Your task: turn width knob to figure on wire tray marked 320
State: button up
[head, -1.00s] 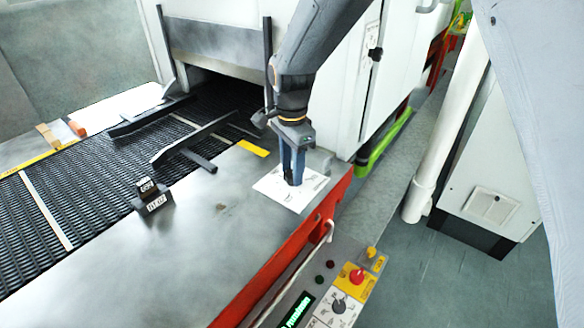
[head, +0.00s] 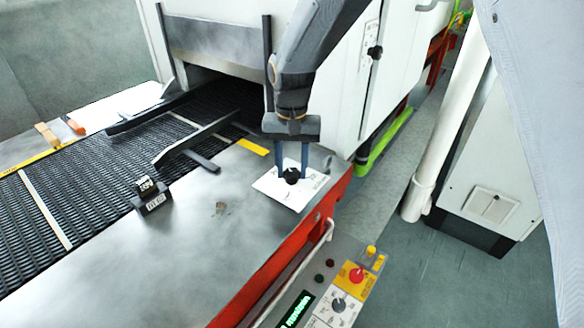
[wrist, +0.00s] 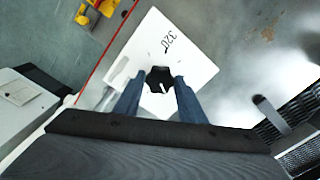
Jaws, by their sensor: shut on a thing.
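The width knob (wrist: 158,77) is a black lobed knob on a white plate (wrist: 130,48) that lies on the grey machine top. In the wrist view a short white mark shows on the knob's side nearer my gripper, away from the "320" written on the plate's far part. Other markings on the plate are too small to read. My gripper (head: 291,174) points down with its two blue fingers on either side of the knob, shut on it. The knob (head: 291,177) also shows between the fingertips in the head view. I cannot make out a wire tray.
A black block with number labels (head: 150,197) stands by the mesh belt (head: 90,185); its figures are hard to read. Dark guide rails (head: 195,138) lie over the belt. A control panel with a red button (head: 356,274) sits below the red edge.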

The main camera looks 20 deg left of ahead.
jog(key=n, duration=0.7)
jog(key=shift+b, duration=0.4)
jog(key=n+b, duration=0.1)
jog(key=n, duration=0.5)
jog(key=shift+n, duration=0.4)
jog(key=n+b, duration=0.1)
jog(key=n, duration=0.6)
jog(key=shift+w, duration=0.1)
jog(key=n+b, duration=0.1)
jog(key=n, duration=0.2)
jog(key=shift+n, duration=0.4)
jog(key=shift+r+n, duration=0.1)
jog(key=shift+n, duration=1.5)
jog(key=o, duration=1)
jog(key=shift+o, duration=0.2)
